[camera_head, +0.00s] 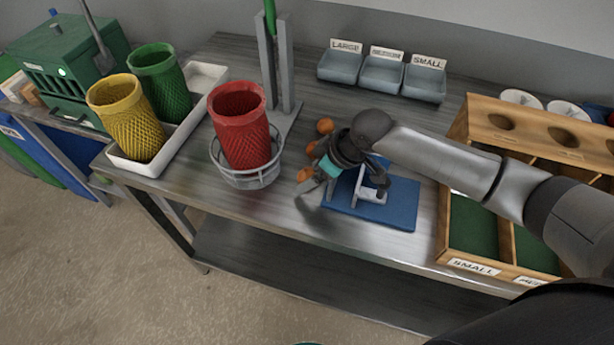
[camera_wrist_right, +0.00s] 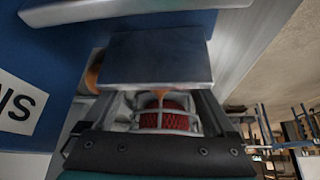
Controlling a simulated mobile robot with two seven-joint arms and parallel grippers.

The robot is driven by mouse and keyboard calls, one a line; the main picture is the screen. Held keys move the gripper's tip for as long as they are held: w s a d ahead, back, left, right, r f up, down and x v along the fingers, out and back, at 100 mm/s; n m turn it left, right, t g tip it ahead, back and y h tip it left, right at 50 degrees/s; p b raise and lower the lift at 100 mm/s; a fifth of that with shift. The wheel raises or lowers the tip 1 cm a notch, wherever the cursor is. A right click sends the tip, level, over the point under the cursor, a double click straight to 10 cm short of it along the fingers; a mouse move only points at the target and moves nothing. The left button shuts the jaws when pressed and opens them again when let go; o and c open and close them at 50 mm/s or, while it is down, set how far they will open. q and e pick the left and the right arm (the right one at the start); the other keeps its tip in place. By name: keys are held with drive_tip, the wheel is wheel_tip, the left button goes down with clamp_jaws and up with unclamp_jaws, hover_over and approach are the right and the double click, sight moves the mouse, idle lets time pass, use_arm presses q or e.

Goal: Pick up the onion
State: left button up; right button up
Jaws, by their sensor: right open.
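Several small orange-brown onions lie on the metal table in the head view: one (camera_head: 325,126) farthest back, one (camera_head: 312,148) beside my right wrist, and one (camera_head: 305,174) close to the fingers. My right gripper (camera_head: 318,189) is open at the left edge of the blue board, just beside the nearest onion. In the right wrist view, an onion (camera_wrist_right: 93,72) shows partly hidden behind a grey plate (camera_wrist_right: 160,58), and a bit of orange (camera_wrist_right: 160,92) shows below that plate. I see no onion held. My left gripper is out of view.
A red mesh cup (camera_head: 241,125) stands in a wire basket (camera_head: 250,180) left of the onions. A blue board (camera_head: 400,205) with a grey fixture lies under my right arm. Yellow (camera_head: 125,117) and green (camera_head: 160,84) cups stand in a white tray. A wooden sorting box (camera_head: 444,225) stands right.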

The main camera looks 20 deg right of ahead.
drive_tip(key=shift+w+a+f, duration=0.1)
drive_tip(key=shift+f, duration=0.05)
drive_tip(key=shift+c, duration=0.3)
drive_tip(key=c, duration=1.4)
